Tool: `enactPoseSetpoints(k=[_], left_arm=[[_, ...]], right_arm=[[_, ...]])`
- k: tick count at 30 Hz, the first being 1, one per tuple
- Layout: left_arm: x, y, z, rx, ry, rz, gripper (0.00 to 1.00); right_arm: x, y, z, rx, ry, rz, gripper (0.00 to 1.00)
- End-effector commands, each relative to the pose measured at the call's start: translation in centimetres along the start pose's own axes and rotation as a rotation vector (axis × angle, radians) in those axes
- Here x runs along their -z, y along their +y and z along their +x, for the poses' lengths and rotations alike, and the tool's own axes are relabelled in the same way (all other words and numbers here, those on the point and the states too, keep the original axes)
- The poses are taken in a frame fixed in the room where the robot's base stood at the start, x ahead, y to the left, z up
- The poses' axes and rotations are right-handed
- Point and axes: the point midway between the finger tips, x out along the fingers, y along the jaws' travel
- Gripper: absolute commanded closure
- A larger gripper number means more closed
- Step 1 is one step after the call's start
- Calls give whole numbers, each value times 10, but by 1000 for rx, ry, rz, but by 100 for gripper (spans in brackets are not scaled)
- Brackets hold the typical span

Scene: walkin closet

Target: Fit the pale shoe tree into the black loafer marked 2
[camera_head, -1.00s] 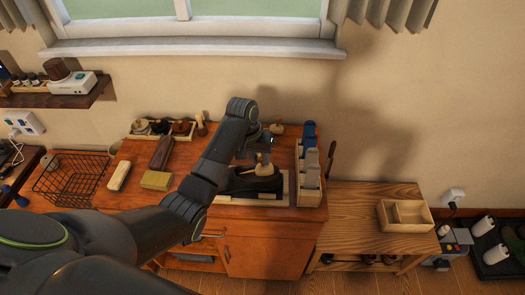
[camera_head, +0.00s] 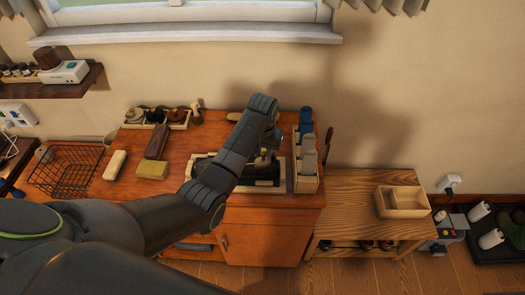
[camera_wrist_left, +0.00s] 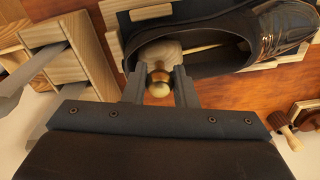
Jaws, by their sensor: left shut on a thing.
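The black loafer (camera_head: 262,183) sits in a pale wooden holder on the cabinet top. In the left wrist view the loafer (camera_wrist_left: 268,35) lies with its heel opening towards me. The pale shoe tree (camera_wrist_left: 160,54) has its rounded heel part in that opening, and a pale rod runs forward inside the shoe. My left gripper (camera_wrist_left: 158,82) is shut on the shoe tree's round, brass-toned knob end, at the loafer's heel. In the head view my left gripper (camera_head: 270,147) is above the loafer, and the arm hides part of it. The mark 2 cannot be read.
A wooden rack (camera_head: 306,183) with blue and grey upright pieces stands close to the loafer's right. A wire basket (camera_head: 67,170), brushes and a yellow block (camera_head: 152,171) lie left. An open wooden box (camera_head: 400,203) sits on the lower bench, with bare wood beside it.

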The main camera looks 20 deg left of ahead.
Motion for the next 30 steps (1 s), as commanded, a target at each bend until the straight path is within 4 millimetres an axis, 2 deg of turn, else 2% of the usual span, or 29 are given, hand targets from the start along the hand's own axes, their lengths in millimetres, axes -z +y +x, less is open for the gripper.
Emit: enactPoseSetpoints(k=[8, 9, 14, 20, 26, 30], left_arm=[[0, 0, -1, 0, 1, 0, 100], [0, 0, -1, 0, 1, 0, 72], [0, 0, 0, 0, 1, 0, 51], [0, 0, 0, -1, 0, 0, 49], [0, 0, 0, -1, -1, 0, 25], [0, 0, 0, -1, 0, 0, 24]], right_arm=[[0, 0, 0, 0, 0, 0, 64], [0, 0, 0, 0, 0, 0, 64], [0, 0, 0, 0, 0, 0, 64], [0, 0, 0, 0, 0, 0, 64], [0, 0, 0, 0, -1, 0, 64], [0, 0, 0, 1, -1, 0, 64]])
